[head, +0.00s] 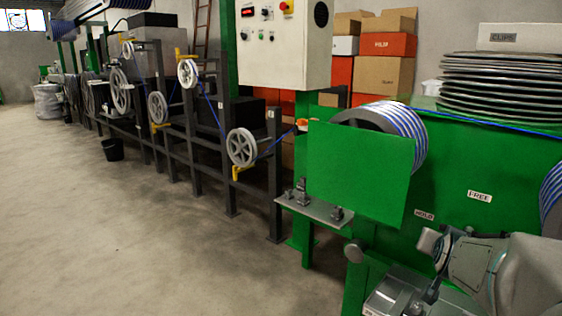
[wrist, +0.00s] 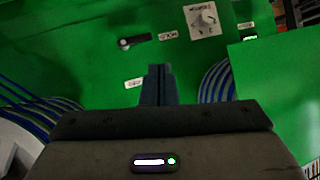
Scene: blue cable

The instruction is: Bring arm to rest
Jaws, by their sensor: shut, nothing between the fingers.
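My gripper (wrist: 160,70) shows in the wrist view with its two dark fingers together and nothing between them. Behind the fingertips is the green face of a machine (wrist: 80,45), with no visible contact; the exact gap cannot be told. In the head view my grey arm is folded at the bottom right, in front of the green machine (head: 455,170). The fingers are not clear there. Blue cable is wound on a reel (head: 405,130) at the machine's top, and coils also show at the left (wrist: 30,108) and right (wrist: 215,85) of the wrist view.
A green plate (head: 360,170) stands out in front of the reel. HOLD (head: 424,215) and FREE (head: 480,196) labels are on the machine. A dark frame with grey pulleys (head: 241,147) runs back to the left. The concrete floor (head: 120,240) at left is clear.

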